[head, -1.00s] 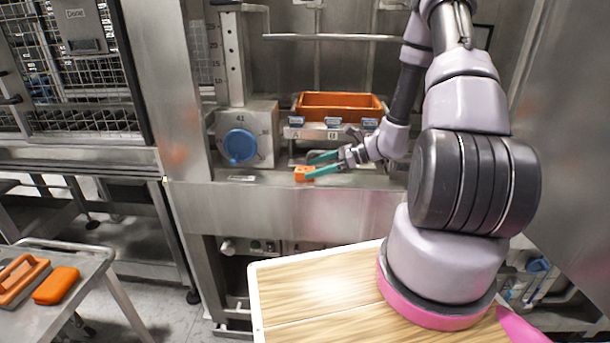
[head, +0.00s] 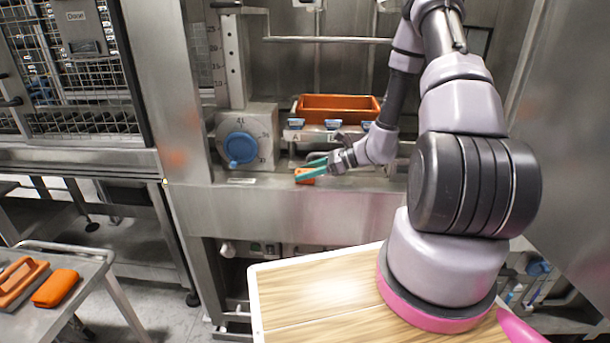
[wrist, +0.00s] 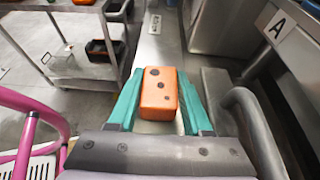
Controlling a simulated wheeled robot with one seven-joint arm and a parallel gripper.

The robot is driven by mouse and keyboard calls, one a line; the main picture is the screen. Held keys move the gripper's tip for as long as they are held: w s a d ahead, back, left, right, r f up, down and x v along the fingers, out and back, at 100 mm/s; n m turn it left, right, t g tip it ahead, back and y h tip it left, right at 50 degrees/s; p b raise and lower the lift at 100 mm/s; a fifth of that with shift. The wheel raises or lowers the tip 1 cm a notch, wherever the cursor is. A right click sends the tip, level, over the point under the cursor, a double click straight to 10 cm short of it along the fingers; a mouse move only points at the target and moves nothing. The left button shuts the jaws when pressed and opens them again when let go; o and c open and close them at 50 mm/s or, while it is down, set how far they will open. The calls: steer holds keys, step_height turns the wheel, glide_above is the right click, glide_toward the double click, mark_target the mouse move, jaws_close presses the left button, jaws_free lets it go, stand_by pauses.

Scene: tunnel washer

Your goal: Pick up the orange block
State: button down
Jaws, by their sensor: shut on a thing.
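The orange block (wrist: 158,98) has dark round spots on its face. In the wrist view it sits between the two green fingers of my gripper (wrist: 160,106), which are shut on it. In the head view the orange block (head: 304,176) shows at the tips of my gripper (head: 308,170), at the steel ledge in front of the machine. A finger covers part of the block there. I cannot tell whether the block still touches the ledge.
A blue knob (head: 240,147) on a steel box stands left of my gripper. An orange bin (head: 338,107) sits behind it, above labelled blue-topped parts. A curved grey handle (wrist: 252,125) is close on the right in the wrist view. A cart (head: 70,262) holds orange items at lower left.

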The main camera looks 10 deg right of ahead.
mark_target(305, 171)
step_height(305, 171, up, 10)
stand_by(0.5)
